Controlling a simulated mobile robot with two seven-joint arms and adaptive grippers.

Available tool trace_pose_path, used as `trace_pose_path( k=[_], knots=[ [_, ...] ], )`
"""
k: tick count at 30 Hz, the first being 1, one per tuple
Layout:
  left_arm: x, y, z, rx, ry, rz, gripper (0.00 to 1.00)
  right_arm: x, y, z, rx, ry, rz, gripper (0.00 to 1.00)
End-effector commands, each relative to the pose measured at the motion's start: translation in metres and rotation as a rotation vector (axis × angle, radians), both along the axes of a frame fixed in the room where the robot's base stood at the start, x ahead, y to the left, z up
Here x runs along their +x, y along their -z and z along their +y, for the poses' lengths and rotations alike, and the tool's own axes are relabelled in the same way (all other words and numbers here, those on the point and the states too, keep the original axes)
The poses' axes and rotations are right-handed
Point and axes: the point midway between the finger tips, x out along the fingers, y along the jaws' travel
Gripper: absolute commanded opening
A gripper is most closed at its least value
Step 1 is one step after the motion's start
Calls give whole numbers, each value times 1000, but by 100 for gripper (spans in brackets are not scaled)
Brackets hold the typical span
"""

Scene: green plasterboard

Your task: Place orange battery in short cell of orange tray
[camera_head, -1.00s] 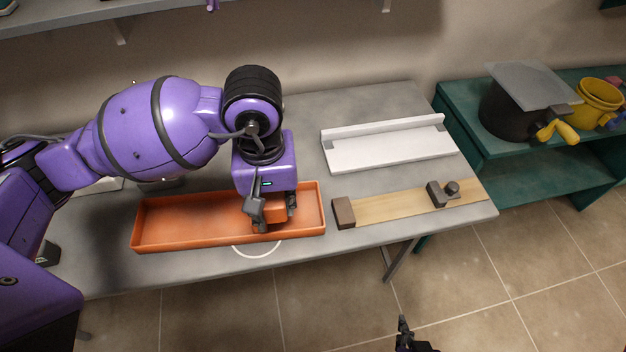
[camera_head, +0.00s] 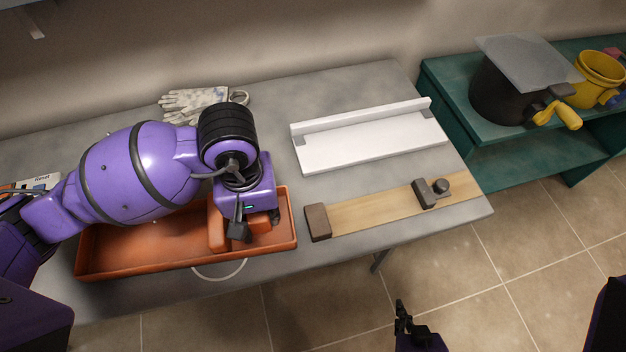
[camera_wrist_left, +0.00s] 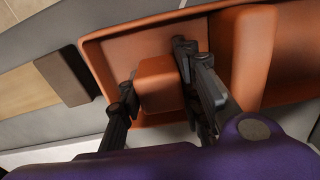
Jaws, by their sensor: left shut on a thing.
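The orange tray (camera_head: 150,268) lies along the front of the grey table. A raised orange divider (camera_head: 217,226) cuts off a short cell at its right end; the divider also shows in the wrist view (camera_wrist_left: 252,55). My left gripper (camera_head: 256,226) is over the short cell, shut on the orange battery (camera_head: 262,223). In the wrist view the battery (camera_wrist_left: 160,83) is a block between the two dark fingers (camera_wrist_left: 155,88), beside the divider. Whether it touches the tray floor cannot be told. My right gripper (camera_head: 403,322) is low in front of the table, away from the tray.
A wooden board with dark blocks (camera_head: 370,208) lies right of the tray, near its end wall. A white ledged panel (camera_head: 370,150) lies behind it. Gloves (camera_head: 195,101) lie at the back. A green shelf (camera_head: 470,145) with a black pot (camera_head: 500,95) stands at the right.

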Motion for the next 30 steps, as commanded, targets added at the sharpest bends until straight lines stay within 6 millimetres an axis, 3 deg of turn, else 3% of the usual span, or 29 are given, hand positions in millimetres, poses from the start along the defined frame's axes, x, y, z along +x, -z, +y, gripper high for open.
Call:
trace_pose_path(
  k=[8,9,12,23,26,30],
  knots=[
    [0,4,1,1,-1,0,0,2,-1,1,0,-2,-6,0],
    [0,2,1,1,-2,0,38,3,-2,1,0,-2,-7,0],
    [0,2,0,0,-2,-1,51,2,-2,1,0,-2,-5,0],
    [0,-2,0,0,-2,-2,51,1,-1,1,0,-1,0,0],
    [2,-12,0,-1,-1,-5,51,0,-1,0,-1,-2,0,0],
    [2,-39,0,0,1,-8,51,1,-2,0,0,-4,-1,0]
  ],
)
